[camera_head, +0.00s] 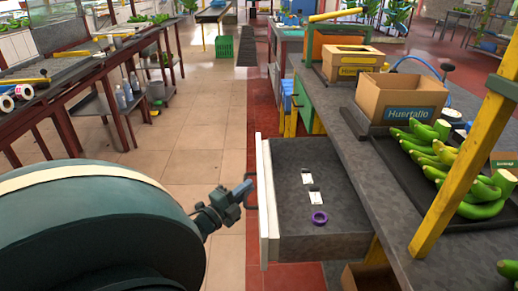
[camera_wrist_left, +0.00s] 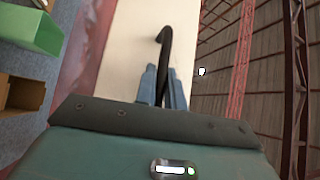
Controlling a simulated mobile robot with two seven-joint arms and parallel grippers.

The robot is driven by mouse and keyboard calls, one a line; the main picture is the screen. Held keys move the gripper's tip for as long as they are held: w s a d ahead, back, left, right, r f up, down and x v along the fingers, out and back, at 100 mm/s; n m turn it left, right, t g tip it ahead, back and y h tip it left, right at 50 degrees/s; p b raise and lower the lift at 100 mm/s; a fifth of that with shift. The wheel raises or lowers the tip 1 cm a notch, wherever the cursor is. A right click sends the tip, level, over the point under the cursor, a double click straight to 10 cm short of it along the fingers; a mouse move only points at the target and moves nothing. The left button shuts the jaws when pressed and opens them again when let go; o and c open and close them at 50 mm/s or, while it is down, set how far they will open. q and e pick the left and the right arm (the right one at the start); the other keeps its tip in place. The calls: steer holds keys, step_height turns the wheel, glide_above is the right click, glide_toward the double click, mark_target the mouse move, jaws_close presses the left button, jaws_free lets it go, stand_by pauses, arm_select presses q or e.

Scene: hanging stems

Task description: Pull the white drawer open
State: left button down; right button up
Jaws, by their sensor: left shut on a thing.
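The white drawer (camera_head: 264,200) stands open from the grey workbench in the head view. Its white front faces left and its grey inside shows. Two small white items (camera_head: 307,177) and a purple ring (camera_head: 319,218) lie in it. My left gripper (camera_head: 245,189) is at the drawer's front, shut on the dark handle. The left wrist view shows the gripper's fingers (camera_wrist_left: 162,88) closed around the curved black handle (camera_wrist_left: 166,42) against the white front (camera_wrist_left: 125,50). My right gripper is not in view.
Green bananas (camera_head: 470,190) lie on a dark tray on the workbench. A cardboard box (camera_head: 400,97) and a smaller box (camera_head: 352,62) stand behind them. A yellow post (camera_head: 465,165) rises at the right. The tiled floor (camera_head: 185,125) left of the drawer is clear.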

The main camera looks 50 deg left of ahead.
arm_select(q)
steer(key=shift+s+a+f, duration=0.1)
steer(key=shift+s+a, duration=0.15)
steer(key=shift+s, duration=0.1)
steer(key=c, duration=1.5)
jaws_free()
steer(key=s, duration=0.4)
steer(key=s+f, duration=0.1)
steer(key=s, duration=0.3)
steer(key=s+d, duration=0.1)
steer(key=s, duration=0.4)
steer(key=shift+f, duration=0.3)
